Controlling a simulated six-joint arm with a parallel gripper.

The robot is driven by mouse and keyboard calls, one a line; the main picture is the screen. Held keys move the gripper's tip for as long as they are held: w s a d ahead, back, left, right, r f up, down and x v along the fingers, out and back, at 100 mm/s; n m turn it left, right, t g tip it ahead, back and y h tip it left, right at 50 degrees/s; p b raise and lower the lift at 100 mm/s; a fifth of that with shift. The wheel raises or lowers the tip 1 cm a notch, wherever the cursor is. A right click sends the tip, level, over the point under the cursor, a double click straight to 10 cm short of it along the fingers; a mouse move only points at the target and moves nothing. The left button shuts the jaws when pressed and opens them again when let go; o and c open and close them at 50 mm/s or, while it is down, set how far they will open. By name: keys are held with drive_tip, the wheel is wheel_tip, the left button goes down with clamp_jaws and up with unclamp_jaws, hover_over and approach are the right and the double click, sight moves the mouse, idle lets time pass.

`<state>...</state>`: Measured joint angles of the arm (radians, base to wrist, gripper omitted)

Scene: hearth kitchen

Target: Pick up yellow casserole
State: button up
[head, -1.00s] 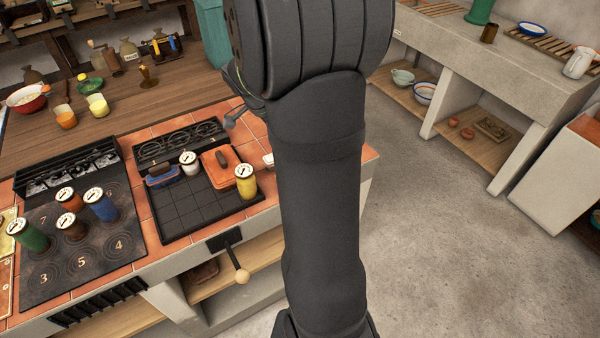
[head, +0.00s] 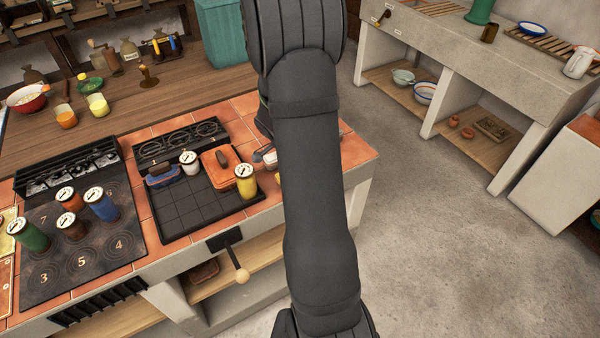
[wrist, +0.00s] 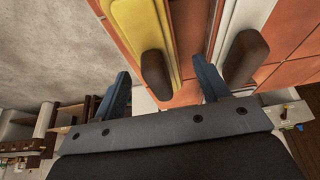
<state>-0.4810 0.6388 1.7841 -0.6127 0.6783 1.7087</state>
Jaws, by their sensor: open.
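The yellow casserole (wrist: 142,28) shows at the top of the wrist view, with a brown rounded handle (wrist: 155,74) on its lid. My gripper (wrist: 163,70) is open, its two blue-grey fingers apart on either side of that handle. I see nothing held, and cannot tell whether either finger touches the handle.
A pale dish with a brown handle (wrist: 246,58) lies close right of my right finger in the wrist view. In the head view a yellow dial-topped canister (head: 245,182) stands on the griddle (head: 190,205), near an orange dish (head: 216,168). Orange tiles (head: 340,160) are bare at right.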

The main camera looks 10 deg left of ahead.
drive_tip(key=shift+w+d+f, duration=0.2)
drive_tip(key=shift+f, duration=0.35)
drive_tip(key=c, duration=1.3)
drive_tip(key=shift+r, duration=0.1)
